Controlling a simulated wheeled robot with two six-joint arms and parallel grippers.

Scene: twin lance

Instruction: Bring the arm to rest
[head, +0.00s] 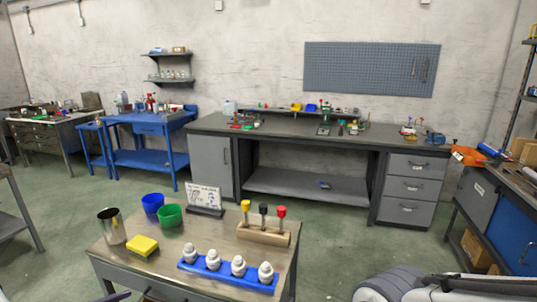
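A grey rounded link of my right arm shows at the bottom right corner of the head view, low and to the right of the near table (150,262). Its gripper is outside the picture. A small dark sliver shows at the bottom edge on the left; I cannot tell what it is. No gripper fingers of either arm show, so I cannot see whether they hold anything.
The near table bears a steel cup (112,227), blue cup (152,205), green cup (170,216), yellow sponge (142,246), sign (204,196), wooden block (262,233) with three coloured-top tools, and blue rack (226,277) with several white pieces. Open floor (335,240) lies right of it.

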